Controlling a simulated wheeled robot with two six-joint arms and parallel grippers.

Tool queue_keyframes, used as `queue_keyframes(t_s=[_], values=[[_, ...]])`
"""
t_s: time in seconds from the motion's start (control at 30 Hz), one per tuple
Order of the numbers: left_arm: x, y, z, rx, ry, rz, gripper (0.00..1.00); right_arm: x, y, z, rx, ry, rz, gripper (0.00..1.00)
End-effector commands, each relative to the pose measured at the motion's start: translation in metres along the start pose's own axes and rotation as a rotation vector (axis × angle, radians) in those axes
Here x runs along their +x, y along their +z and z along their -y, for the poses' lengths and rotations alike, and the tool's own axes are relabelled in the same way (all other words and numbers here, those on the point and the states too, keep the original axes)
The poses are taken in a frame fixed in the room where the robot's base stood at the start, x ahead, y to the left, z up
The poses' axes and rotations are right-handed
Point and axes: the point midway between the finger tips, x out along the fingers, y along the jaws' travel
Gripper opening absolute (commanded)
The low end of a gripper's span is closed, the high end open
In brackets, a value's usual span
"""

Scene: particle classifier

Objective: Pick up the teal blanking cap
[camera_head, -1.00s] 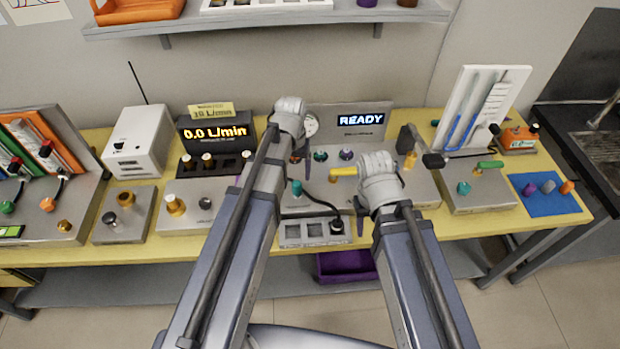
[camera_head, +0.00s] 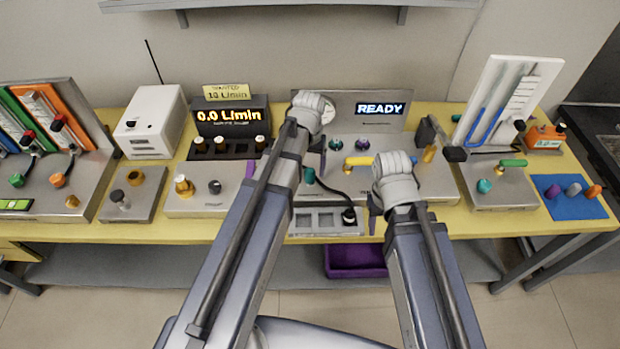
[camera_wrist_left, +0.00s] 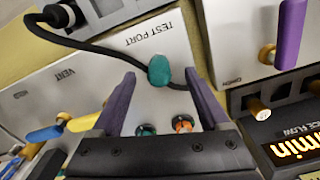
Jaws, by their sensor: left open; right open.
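The teal blanking cap (camera_head: 308,176) stands at the test port on the front of the central grey panel. In the left wrist view the teal cap (camera_wrist_left: 159,70) shows close up beside the "TEST PORT" lettering. My left gripper (camera_wrist_left: 160,86) is open and empty, with its purple fingers on either side of the cap in that view. I cannot tell how far down the fingers reach. In the head view my left gripper (camera_head: 312,160) is just above the cap and partly hides the panel. My right gripper (camera_head: 380,210) is open and empty, to the right.
A black cable (camera_head: 337,193) curves beside the cap to a plug at the slotted grey tray (camera_head: 310,221). A yellow lever (camera_head: 359,160) lies to the right, a purple lever (camera_wrist_left: 290,35) on the neighbouring unit. Another teal knob (camera_head: 484,186) is on the right unit.

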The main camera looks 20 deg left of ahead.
Motion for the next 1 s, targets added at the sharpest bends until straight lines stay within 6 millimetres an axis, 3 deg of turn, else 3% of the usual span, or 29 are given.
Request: queue_keyframes(t_s=[0.03, 0.2, 0.53, 1.0], values=[[0.013, 0.001, -0.001, 0.000, 0.000, 0.000, 0.79, 0.013, -0.001, 0.001, 0.000, 0.000, 0.000, 0.50], [0.033, 0.001, -0.001, 0.000, 0.000, 0.000, 0.79, 0.033, -0.002, 0.003, 0.000, 0.000, 0.000, 0.50], [0.035, 0.001, -0.001, 0.000, 0.000, 0.000, 0.79, 0.034, -0.002, 0.003, 0.000, 0.000, 0.000, 0.50], [0.035, 0.001, -0.001, 0.000, 0.000, 0.000, 0.26, 0.035, -0.002, 0.003, 0.000, 0.000, 0.000, 0.50]])
